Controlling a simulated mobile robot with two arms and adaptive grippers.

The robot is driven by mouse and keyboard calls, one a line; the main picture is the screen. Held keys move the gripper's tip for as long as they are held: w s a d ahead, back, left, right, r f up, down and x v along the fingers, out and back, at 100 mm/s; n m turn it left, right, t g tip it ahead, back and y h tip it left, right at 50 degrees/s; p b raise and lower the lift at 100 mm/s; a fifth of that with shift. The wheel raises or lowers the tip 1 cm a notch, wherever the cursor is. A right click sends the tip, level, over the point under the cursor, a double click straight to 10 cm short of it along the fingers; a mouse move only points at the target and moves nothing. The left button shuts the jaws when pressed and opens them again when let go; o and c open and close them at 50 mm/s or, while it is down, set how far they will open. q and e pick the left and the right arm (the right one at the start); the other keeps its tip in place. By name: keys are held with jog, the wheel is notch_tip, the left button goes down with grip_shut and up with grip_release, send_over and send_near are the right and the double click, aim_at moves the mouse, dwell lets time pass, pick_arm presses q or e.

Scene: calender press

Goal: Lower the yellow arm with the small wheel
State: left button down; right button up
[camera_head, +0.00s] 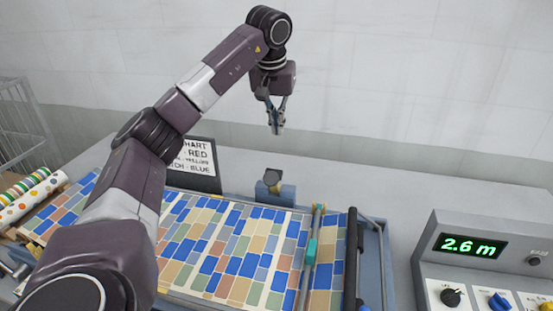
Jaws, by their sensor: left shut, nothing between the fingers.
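My left gripper (276,128) hangs fingers down at the upper middle, in front of the pale wall and above the back edge of the table. Its fingers are together and empty. A small dark-topped device (272,179) on a blue-grey block stands at the back edge of the patterned sheet, below my gripper and apart from it. I cannot make out a yellow arm or a small wheel clearly. My right gripper is not in view.
The tile-patterned sheet (235,247) covers the press bed. A rail with a teal slider (312,252) and a black roller (351,250) cross its right side. A control box reading 2.6 m (468,245) stands right. A chart (197,165) and patterned rolls (33,197) are left.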

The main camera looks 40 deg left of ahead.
aim_at(275, 181)
pick_arm(q)
jog(key=f+p, duration=0.1)
jog(key=f, duration=0.2)
jog(key=f+p, duration=0.1)
jog(key=f, duration=0.2)
jog(key=s+f, duration=0.1)
jog(key=f, duration=0.3)
jog(key=shift+d+p, duration=0.25)
jog(key=shift+p, duration=0.15)
jog(key=shift+f, duration=0.1)
